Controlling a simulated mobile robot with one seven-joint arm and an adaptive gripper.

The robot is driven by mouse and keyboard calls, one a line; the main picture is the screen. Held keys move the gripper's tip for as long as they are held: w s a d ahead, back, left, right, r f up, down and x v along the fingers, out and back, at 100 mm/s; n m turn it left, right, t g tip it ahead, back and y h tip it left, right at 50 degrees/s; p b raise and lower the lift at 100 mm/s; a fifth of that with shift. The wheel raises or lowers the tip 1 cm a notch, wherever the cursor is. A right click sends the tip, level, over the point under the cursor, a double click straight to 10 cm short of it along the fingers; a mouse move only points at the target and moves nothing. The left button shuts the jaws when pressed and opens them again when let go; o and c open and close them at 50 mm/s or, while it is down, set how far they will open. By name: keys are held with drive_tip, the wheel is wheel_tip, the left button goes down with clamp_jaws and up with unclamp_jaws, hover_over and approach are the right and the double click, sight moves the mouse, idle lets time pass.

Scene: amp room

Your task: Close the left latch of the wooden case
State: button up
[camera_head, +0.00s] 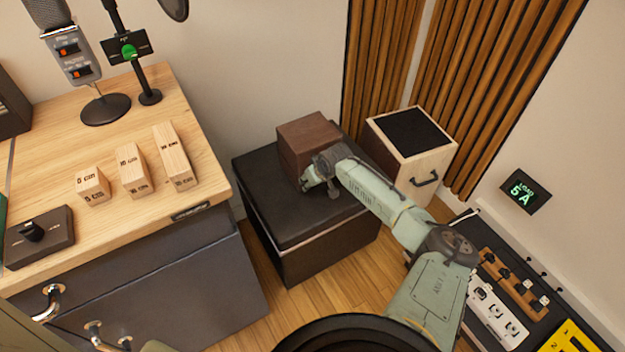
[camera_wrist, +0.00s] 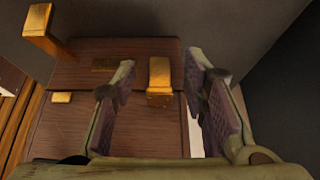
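The brown wooden case (camera_head: 303,138) sits on a black box, and my gripper (camera_head: 316,182) is at its near right side. In the wrist view, the case (camera_wrist: 100,125) shows a seam and two brass latches. One latch (camera_wrist: 160,72) lies flat across the seam, between my gripper's (camera_wrist: 160,75) spread fingers. The fingers are open, and contact with the latch cannot be told. The other latch (camera_wrist: 40,22), at the picture's upper left, stands out from the case, apart from its small brass catch (camera_wrist: 62,97). The latches are too small or hidden in the head view.
The black box (camera_head: 290,225) supports the case. A pale wooden cabinet (camera_head: 412,150) stands close on the right, and slatted panels (camera_head: 385,60) behind. A desk (camera_head: 130,90) with wooden blocks and a microphone is at left.

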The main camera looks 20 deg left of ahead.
drive_tip(key=v, duration=1.2)
idle(0.3)
